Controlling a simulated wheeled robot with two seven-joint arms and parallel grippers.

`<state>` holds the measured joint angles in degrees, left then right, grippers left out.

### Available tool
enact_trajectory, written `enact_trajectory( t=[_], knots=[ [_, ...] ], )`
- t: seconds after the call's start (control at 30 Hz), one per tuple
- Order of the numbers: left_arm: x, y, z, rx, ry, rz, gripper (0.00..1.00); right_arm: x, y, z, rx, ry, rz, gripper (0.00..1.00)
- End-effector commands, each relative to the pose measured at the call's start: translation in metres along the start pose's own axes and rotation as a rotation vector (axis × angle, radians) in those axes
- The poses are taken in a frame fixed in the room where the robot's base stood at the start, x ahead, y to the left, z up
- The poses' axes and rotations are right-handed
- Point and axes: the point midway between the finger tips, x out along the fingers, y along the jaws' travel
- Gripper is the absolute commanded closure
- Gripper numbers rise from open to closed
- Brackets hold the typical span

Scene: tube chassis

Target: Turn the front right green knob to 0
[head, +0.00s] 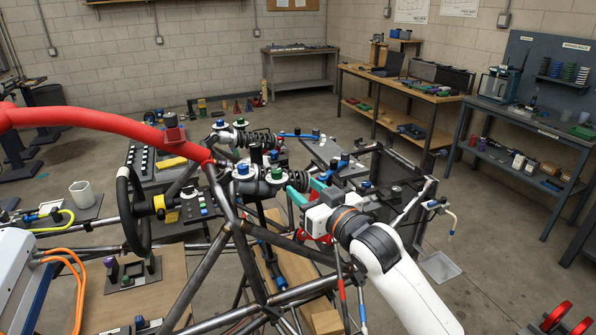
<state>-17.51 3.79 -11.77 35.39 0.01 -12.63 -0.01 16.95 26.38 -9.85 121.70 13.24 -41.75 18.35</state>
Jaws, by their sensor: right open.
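The green knob (277,173) sits on top of the near shock absorber (260,188), at the right end of its dark body. A blue knob (242,169) sits on the same body to its left. My right gripper (302,190) comes in from the lower right, with teal finger parts open beside the shock's coil spring. It is just right of the green knob and appears apart from it. The knob's pointer and scale are too small to read. My left gripper does not show.
A second shock absorber (260,138) with knobs lies behind. Dark chassis tubes (230,225) cross below and left, and a red tube (110,121) arches at upper left. A steering wheel (132,210) stands left. A dark panel (398,180) stands right of my gripper.

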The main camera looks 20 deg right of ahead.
Motion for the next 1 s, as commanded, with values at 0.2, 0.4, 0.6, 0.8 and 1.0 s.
enact_trajectory(
  t=[0.2,0.4,0.6,0.8,1.0],
  knots=[
    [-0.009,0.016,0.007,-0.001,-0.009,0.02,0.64,0.024,0.001,0.003,0.002,0.003,0.004,0.55],
    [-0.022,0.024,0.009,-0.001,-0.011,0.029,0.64,0.065,0.001,0.004,0.002,0.002,0.003,0.55],
    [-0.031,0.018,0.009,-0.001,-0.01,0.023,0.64,0.098,0.001,0.003,0.001,0.001,0.004,0.55],
    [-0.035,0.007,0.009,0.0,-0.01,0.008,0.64,0.116,0.001,0.001,0.0,0.001,0.004,0.55],
    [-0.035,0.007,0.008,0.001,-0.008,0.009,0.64,0.119,0.001,0.0,0.0,0.001,0.004,0.55]
  ],
)
